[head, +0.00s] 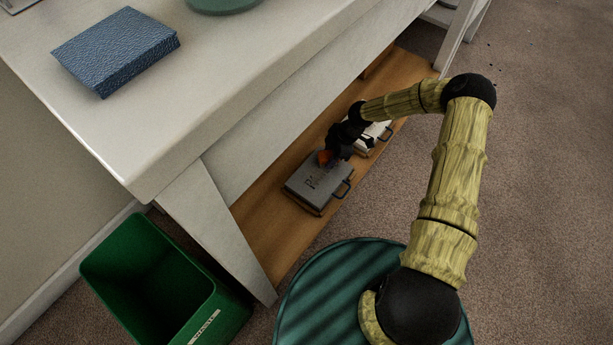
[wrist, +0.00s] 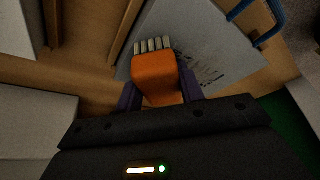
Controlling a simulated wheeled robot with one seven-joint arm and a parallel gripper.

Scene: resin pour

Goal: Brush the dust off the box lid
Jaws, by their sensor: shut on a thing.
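My gripper (wrist: 157,95) is shut on an orange brush (wrist: 156,76) with pale bristle tufts, in the wrist view. The brush also shows as a small orange patch in the head view (head: 325,158). A grey box lid (wrist: 200,45) with dark specks on it lies under and beyond the bristles; whether they touch it I cannot tell. In the head view the grey box (head: 316,183) sits on the low wooden shelf, with dark marks on its lid and a handle at its right side. My gripper (head: 335,150) is over its far edge.
A second, whitish box (head: 371,137) with a handle stands just behind on the wooden shelf (head: 262,227). The white table top (head: 215,75) overhangs the shelf. A blue textured block (head: 115,48) lies on the table. A green bin (head: 150,275) stands on the floor at lower left.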

